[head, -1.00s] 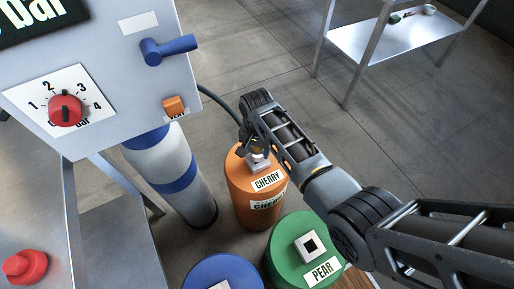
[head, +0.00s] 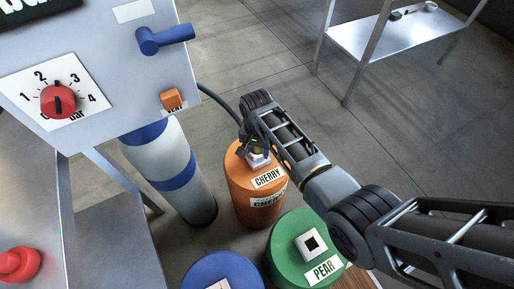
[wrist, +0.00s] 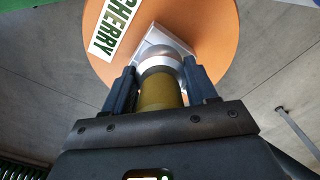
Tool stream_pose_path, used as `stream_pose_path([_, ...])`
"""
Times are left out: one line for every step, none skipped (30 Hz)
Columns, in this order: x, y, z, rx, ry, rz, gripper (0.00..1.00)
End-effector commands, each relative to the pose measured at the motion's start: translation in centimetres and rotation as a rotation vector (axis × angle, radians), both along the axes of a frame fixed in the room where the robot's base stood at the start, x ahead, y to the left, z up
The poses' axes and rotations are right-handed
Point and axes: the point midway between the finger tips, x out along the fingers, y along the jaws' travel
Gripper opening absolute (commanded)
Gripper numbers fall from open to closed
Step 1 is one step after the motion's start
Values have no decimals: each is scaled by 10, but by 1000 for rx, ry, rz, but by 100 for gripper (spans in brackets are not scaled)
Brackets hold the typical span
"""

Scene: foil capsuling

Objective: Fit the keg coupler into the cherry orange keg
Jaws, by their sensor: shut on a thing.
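The orange keg (head: 253,200), labelled CHERRY, stands on the floor in the middle of the head view. In the wrist view its orange top (wrist: 215,30) lies just beyond the fingers, with a square pale fitting (wrist: 185,42) on it. My gripper (head: 256,147) is over the keg's top. It is shut on the keg coupler (wrist: 162,90), a brass-yellow cylinder with a silver end that sits at the square fitting. The silver end overlaps the fitting; whether it is seated in it I cannot tell. In the head view my gripper mostly hides the coupler.
A green PEAR keg (head: 290,255) and a blue keg (head: 222,272) stand in front. A grey and blue cylinder (head: 170,170) stands left, under a panel with a red dial (head: 58,101) and blue lever (head: 165,39). A dark hose (head: 215,97) runs behind the keg.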

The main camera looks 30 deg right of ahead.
Motion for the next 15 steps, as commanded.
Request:
stream_pose_path([1, 0, 0, 0, -1, 0, 59])
stream_pose_path([1, 0, 0, 0, -1, 0, 62])
stream_pose_path([1, 0, 0, 0, -1, 0, 66])
stream_pose_path([1, 0, 0, 0, -1, 0, 69])
stream_pose_path([1, 0, 0, 0, -1, 0, 72])
stream_pose_path([1, 0, 0, 0, -1, 0, 75])
stream_pose_path([0, 0, 0, 0, -1, 0, 78])
stream_pose_path([0, 0, 0, 0, -1, 0, 81])
stream_pose_path([0, 0, 0, 0, -1, 0, 85])
stream_pose_path([0, 0, 0, 0, -1, 0, 87])
stream_pose_path([0, 0, 0, 0, -1, 0, 87])
stream_pose_path([0, 0, 0, 1, -1, 0, 87])
stream_pose_path([0, 0, 0, 0, 0, 0, 87])
stream_pose_path([0, 0, 0, 0, 0, 0, 87])
stream_pose_path([0, 0, -1, 0, 1, 0, 87])
